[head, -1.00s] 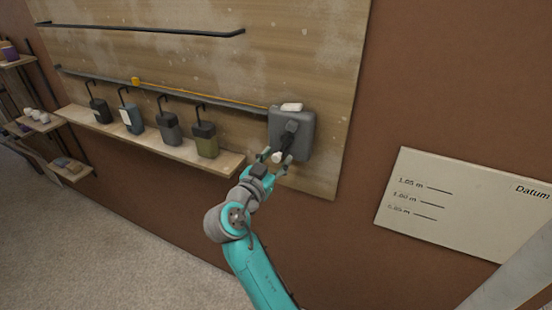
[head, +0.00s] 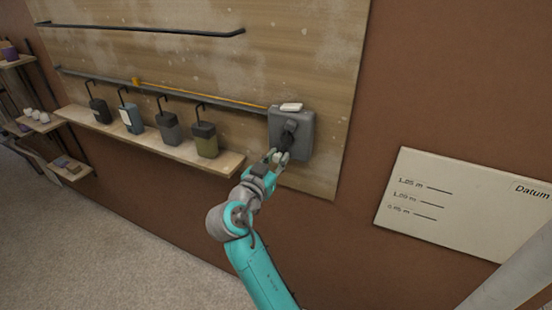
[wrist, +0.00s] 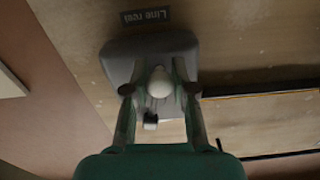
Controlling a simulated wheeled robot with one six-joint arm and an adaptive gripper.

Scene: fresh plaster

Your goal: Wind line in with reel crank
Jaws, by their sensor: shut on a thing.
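The line reel (head: 306,128) is a grey rounded box on the wooden board, with a dark crank (head: 288,136) on its front. The crank's pale knob (wrist: 160,82) sits between my fingertips. My gripper (head: 277,156) is shut on this knob, just in front of the reel's lower left; it also shows in the wrist view (wrist: 159,90). The orange line (head: 205,94) runs left from the reel along a dark rail to a small yellow tab (head: 136,80). My fingers partly hide the knob in the head view.
A label (wrist: 147,16) reading "Line reel" is by the reel. A "Datum" board (head: 465,200) is on the brown wall at right, with bare wall between.

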